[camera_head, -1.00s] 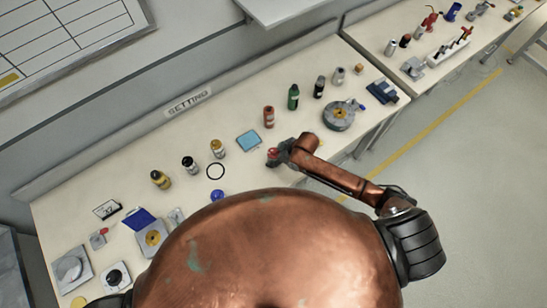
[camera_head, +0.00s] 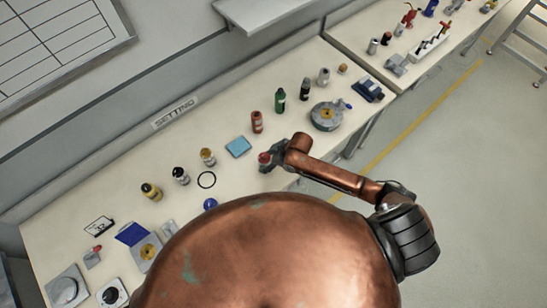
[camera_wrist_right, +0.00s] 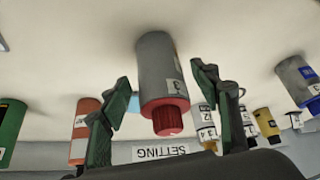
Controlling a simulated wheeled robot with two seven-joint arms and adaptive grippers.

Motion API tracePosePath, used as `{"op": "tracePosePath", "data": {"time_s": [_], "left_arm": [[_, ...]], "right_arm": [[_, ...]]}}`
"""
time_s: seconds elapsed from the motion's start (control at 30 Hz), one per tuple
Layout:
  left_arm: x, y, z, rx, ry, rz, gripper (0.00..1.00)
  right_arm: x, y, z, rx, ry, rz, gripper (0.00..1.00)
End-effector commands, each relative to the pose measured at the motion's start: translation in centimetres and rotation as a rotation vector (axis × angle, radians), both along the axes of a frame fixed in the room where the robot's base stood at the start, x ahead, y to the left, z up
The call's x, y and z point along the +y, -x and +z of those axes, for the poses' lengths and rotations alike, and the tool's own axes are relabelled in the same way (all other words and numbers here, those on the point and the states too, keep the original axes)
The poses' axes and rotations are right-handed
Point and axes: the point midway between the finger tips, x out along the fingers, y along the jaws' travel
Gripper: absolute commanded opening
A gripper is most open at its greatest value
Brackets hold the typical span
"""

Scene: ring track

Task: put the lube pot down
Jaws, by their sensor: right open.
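The lube pot, a grey cylinder with a red cap and a white label, shows in the right wrist view (camera_wrist_right: 158,75) between the fingers. In the head view its red top (camera_head: 264,157) is near the bench's front edge. It appears to stand upright on the bench. My right gripper (camera_head: 275,157) is beside and around it in the head view. In the wrist view the two fingers are spread, one on each side of the pot, with visible gaps to it. My left gripper is not in view.
A blue pad (camera_head: 238,146) lies behind the pot. A round grey fixture (camera_head: 326,116) stands to the right. The SETTING sign (camera_head: 175,113) is at the bench's back.

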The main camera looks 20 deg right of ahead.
Motion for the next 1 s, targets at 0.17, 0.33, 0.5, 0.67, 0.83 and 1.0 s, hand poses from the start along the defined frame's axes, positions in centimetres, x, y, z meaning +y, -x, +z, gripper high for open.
{"op": "tracePosePath", "data": {"time_s": [0.17,0.33,0.5,0.67,0.83,1.0], "left_arm": [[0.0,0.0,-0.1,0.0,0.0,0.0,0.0],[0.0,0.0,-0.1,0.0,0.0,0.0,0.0],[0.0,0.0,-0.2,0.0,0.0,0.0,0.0],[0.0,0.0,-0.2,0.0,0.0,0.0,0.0],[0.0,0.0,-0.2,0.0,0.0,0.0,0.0],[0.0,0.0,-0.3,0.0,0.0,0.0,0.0]], "right_arm": [[-1.6,1.3,3.5,-0.002,0.0,0.001,0.57],[-2.8,2.2,6.1,-0.001,0.001,0.0,0.57],[-3.4,2.8,7.5,0.002,0.0,-0.001,0.57],[-3.5,2.9,8.0,0.001,-0.001,0.0,0.57],[-3.5,2.9,7.9,0.001,-0.001,-0.001,0.57],[-3.4,3.1,7.2,0.002,-0.011,-0.026,0.57]]}}
